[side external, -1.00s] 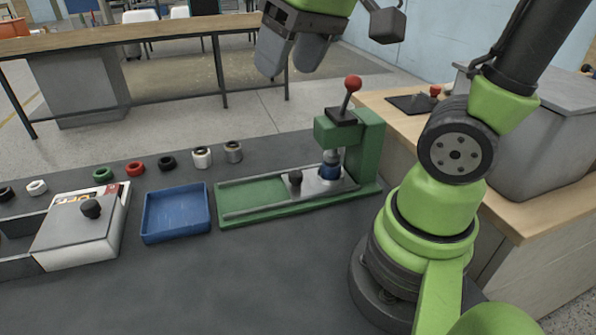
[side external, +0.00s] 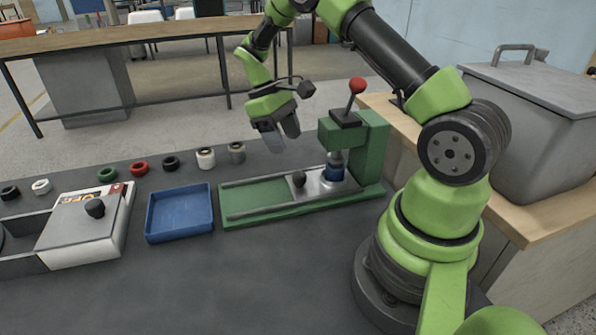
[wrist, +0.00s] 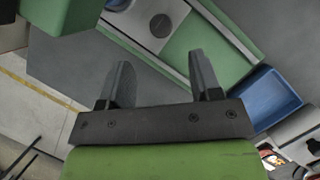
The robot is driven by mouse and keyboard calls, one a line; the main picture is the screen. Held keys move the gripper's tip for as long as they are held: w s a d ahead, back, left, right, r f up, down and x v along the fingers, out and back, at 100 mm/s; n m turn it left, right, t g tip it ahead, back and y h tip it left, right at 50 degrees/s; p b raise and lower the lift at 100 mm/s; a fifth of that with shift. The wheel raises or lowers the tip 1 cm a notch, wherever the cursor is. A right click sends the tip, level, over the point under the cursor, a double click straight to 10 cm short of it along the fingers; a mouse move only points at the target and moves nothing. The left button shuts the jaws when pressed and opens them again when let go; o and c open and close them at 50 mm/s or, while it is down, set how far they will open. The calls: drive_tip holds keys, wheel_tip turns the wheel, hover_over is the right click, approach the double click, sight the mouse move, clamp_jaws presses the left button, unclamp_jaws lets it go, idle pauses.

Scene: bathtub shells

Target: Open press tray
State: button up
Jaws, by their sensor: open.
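The green press (side external: 365,150) stands at the back right of the dark table, with a red-balled lever (side external: 357,86) on top. Its metal tray (side external: 322,184) sits on the green base rails (side external: 262,199), at the press end, with a dark round knob (side external: 299,179) on it. A dark blue cylindrical part (side external: 335,168) is under the press head. My gripper (side external: 279,142) is open and empty, above and behind the base rails, pointing down. In the wrist view my open fingers (wrist: 160,85) show, with the tray (wrist: 150,22) and its knob (wrist: 160,25) beyond them.
A blue bin (side external: 180,213) stands left of the press base and shows in the wrist view (wrist: 265,97). A white box with a dark knob (side external: 88,227) is at the left. Several coloured rings (side external: 139,168) line the back edge. The front of the table (side external: 230,290) is clear.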

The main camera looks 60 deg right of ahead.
sight(299, 175)
drive_tip(key=x, duration=0.8)
drive_tip(key=shift+s+f, duration=0.15)
drive_tip(key=shift+f, duration=0.15)
